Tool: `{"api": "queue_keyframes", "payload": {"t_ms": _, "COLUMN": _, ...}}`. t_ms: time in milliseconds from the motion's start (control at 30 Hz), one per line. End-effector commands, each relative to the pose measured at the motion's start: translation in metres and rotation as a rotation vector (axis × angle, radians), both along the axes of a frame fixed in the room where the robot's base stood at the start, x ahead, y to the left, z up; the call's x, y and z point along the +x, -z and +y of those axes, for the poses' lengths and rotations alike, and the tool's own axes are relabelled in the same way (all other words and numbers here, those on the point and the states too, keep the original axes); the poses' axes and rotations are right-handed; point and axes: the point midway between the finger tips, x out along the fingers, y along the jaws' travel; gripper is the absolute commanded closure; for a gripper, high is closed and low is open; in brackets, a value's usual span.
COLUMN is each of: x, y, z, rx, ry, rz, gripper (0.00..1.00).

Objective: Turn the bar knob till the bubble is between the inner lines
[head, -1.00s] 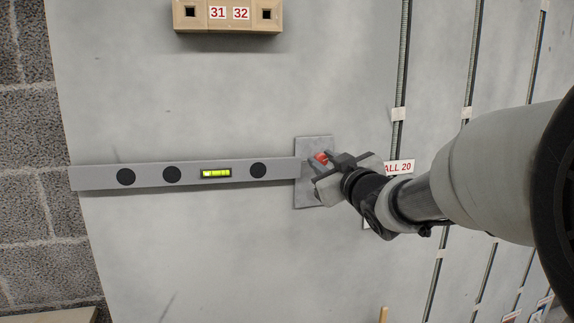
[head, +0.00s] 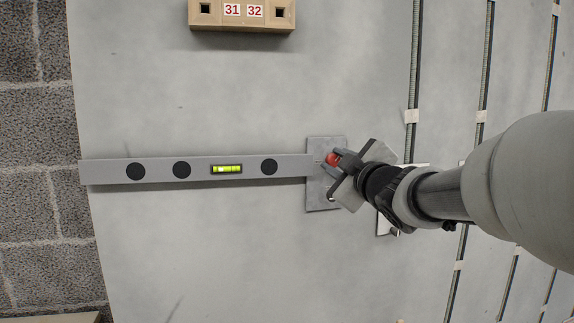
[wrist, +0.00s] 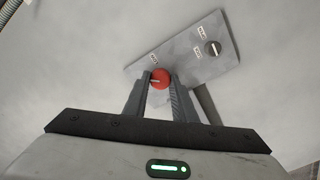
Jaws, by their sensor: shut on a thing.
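A long grey bar (head: 220,181) runs almost level across the pale wall, with its right end at a grey plate (head: 322,201). Its yellow-green vial (head: 227,169) shows a pale patch left of its middle, perhaps the bubble. The vial is too small to place the bubble against the lines. My gripper (head: 333,160) is at the plate, shut on a red knob (head: 333,159). In the wrist view the red knob (wrist: 160,78) sits between both fingers, with a pale mark on its left side.
A wooden block marked 31 and 32 (head: 242,25) is above the bar. Vertical conduits (head: 413,70) run at the right. The wall below the bar is clear.

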Motion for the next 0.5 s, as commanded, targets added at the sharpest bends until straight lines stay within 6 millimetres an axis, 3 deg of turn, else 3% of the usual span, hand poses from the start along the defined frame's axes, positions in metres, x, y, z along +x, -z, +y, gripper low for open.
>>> {"api": "queue_keyframes", "payload": {"t_ms": 333, "x": 0.0, "y": 0.0003, "z": -0.0002, "rx": -0.003, "ry": 0.0, "rz": 0.001, "gripper": 0.98}}
{"api": "queue_keyframes", "payload": {"t_ms": 367, "x": 0.0, "y": 0.0003, "z": -0.0002, "rx": -0.003, "ry": 0.0, "rz": 0.001, "gripper": 0.74}}
{"api": "queue_keyframes", "payload": {"t_ms": 467, "x": 0.0, "y": 0.0003, "z": -0.0002, "rx": -0.002, "ry": 0.001, "rz": 0.0, "gripper": 0.57}}
{"api": "queue_keyframes", "payload": {"t_ms": 500, "x": 0.0, "y": 0.0003, "z": -0.0002, "rx": -0.002, "ry": 0.001, "rz": 0.0, "gripper": 0.57}}
